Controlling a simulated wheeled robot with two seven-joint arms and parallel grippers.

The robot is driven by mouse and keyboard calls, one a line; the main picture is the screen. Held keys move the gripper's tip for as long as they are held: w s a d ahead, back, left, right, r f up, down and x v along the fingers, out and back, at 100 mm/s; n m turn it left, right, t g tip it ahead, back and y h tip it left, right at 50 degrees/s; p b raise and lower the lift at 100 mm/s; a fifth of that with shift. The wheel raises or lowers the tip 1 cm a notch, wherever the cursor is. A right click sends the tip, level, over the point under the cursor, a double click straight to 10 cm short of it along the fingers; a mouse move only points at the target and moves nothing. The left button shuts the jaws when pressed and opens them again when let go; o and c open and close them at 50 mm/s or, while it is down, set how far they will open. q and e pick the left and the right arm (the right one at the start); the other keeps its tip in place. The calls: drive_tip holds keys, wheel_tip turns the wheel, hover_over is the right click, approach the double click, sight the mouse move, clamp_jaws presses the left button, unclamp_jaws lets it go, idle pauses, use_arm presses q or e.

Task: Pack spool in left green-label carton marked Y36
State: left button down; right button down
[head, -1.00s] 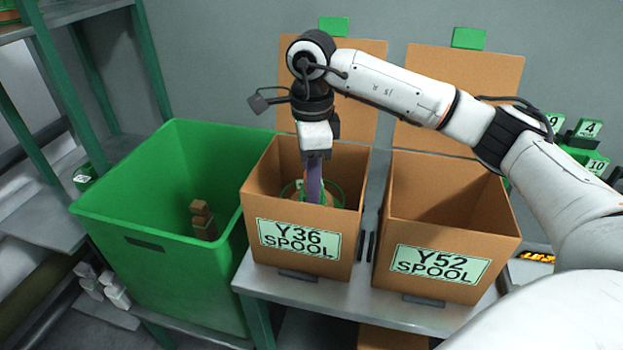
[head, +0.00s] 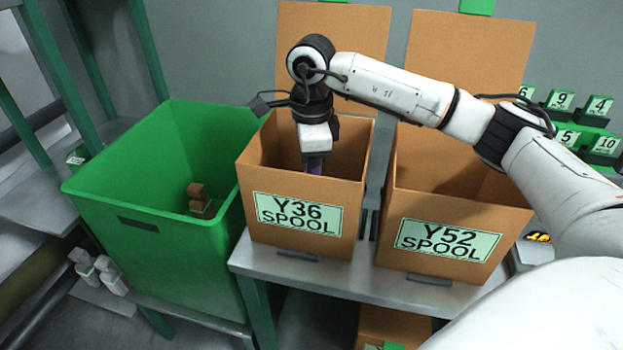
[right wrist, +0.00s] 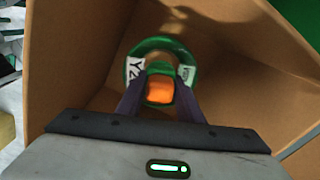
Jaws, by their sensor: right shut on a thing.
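The left carton (head: 262,235) has a green label reading Y36 SPOOL and stands open on the shelf. My right gripper (right wrist: 161,98) points down into it and is shut on the spool (right wrist: 163,44). The spool has a green rim, an orange middle and white tags in the right wrist view. Carton walls surround it there. In the head view, the front wall hides the spool and fingertips; only the upper fingers (head: 314,165) show. I cannot tell whether the spool touches the carton floor. My left gripper is out of view.
The Y52 SPOOL carton (head: 400,262) stands close on the right, open. A large green bin (head: 160,265) with a brown object (head: 197,192) inside is on the left. Raised flaps (head: 335,30) stand behind the cartons. Green numbered tags (head: 561,100) are at the far right.

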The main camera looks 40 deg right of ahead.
idle(0.3)
drive_tip(key=c, duration=1.2)
unclamp_jaws()
drive_tip(key=shift+o, duration=0.2)
drive_tip(key=shift+f, duration=0.1)
wheel_tip(320, 180, up, 10)
drive_tip(key=shift+r, duration=0.2)
